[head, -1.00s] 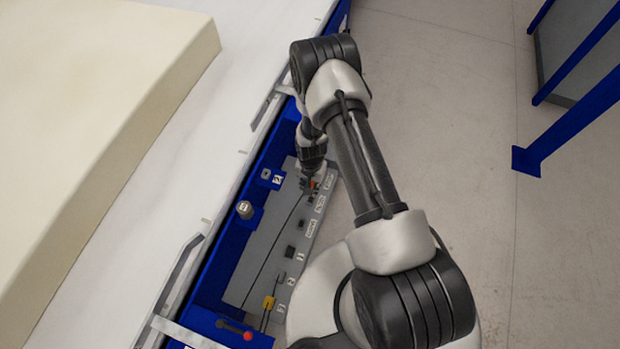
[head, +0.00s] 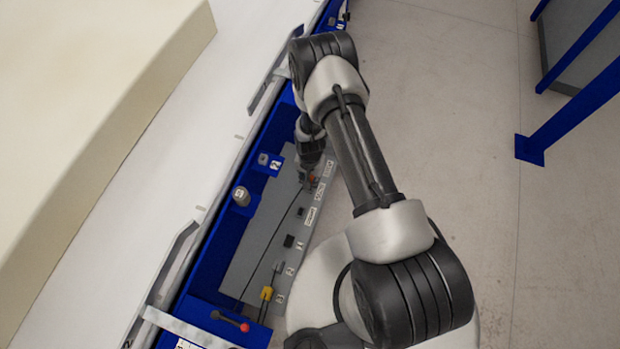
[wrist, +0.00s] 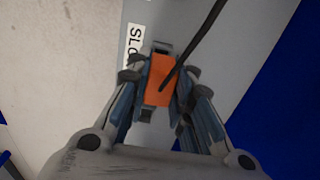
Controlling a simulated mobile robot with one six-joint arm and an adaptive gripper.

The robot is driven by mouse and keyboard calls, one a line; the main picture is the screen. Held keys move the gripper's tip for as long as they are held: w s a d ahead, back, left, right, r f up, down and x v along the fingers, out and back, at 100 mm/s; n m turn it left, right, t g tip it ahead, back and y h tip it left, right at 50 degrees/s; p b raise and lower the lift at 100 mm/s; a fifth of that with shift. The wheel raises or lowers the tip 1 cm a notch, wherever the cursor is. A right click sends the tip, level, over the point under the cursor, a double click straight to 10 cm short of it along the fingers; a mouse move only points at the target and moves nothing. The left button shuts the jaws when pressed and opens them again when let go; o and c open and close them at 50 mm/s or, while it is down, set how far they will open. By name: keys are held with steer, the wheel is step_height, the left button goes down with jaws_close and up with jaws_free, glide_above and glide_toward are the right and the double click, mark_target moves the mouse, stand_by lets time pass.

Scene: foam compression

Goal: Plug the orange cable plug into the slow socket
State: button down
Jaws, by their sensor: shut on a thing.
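The orange cable plug (wrist: 160,80) is between the two fingers of my gripper (wrist: 158,88) in the wrist view, with a dark cable (wrist: 200,40) running off it. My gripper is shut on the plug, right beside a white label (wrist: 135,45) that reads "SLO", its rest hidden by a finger. Dark parts show just above and below the plug, but I cannot tell whether it sits in the slow socket or above it. In the head view my gripper (head: 311,176) is at the far end of the grey panel (head: 255,232), with a bit of orange showing.
A black socket (head: 289,241) and a yellow plug (head: 266,293) are nearer on the panel. A red-knobbed lever (head: 244,327) and a grey knob (head: 241,195) are on the blue frame. A large foam block (head: 90,120) lies left. A blue post (head: 570,115) stands right over open floor.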

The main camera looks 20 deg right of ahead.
steer(key=shift+f+b, duration=1.15)
stand_by(0.8)
steer(key=c, duration=1.3)
jaws_free()
steer(key=shift+c, duration=0.2)
steer(key=shift+r, duration=0.15)
steer(key=shift+r+p, duration=2)
steer(key=shift+r, duration=0.9)
steer(key=shift+r, duration=0.1)
step_height(320, 180, up, 12)
